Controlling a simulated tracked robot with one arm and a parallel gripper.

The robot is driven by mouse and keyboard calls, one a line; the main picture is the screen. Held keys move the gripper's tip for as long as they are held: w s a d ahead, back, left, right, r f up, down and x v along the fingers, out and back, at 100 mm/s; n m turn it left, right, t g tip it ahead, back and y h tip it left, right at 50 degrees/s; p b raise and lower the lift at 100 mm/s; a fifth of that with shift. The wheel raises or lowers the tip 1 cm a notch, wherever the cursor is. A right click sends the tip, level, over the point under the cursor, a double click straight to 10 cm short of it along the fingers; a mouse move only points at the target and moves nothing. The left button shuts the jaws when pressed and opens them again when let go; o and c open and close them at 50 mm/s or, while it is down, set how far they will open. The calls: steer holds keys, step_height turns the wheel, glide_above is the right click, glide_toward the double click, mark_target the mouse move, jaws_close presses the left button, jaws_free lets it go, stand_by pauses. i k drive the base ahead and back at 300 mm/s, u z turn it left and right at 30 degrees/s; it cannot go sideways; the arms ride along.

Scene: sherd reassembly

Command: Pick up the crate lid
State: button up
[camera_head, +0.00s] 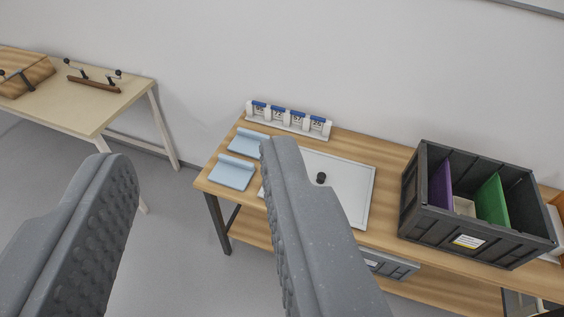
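My gripper (195,165) is open, with two grey fingers wide apart and nothing between them. It is in the foreground, and the right finger covers part of the table. A dark grey crate (425,220) stands open on the wooden table at the right, with a purple and a green panel inside. A flat white panel (345,200) with a thin rim and a black knob lies left of the crate, partly behind the right finger. A grey ribbed piece (392,266) shows below the tabletop edge. I cannot tell which of these two is the crate lid.
Two light blue pads (232,173) lie at the left end of the wooden table (345,142). A white rack (290,124) with blue-topped labelled items stands at its back edge. A second table (80,105) with wooden pieces is at the left. Bare floor lies between the tables.

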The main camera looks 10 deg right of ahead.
mark_target(352, 182)
steer(key=u, duration=0.1)
steer(key=i, duration=1.55)
steer(key=z, duration=0.55)
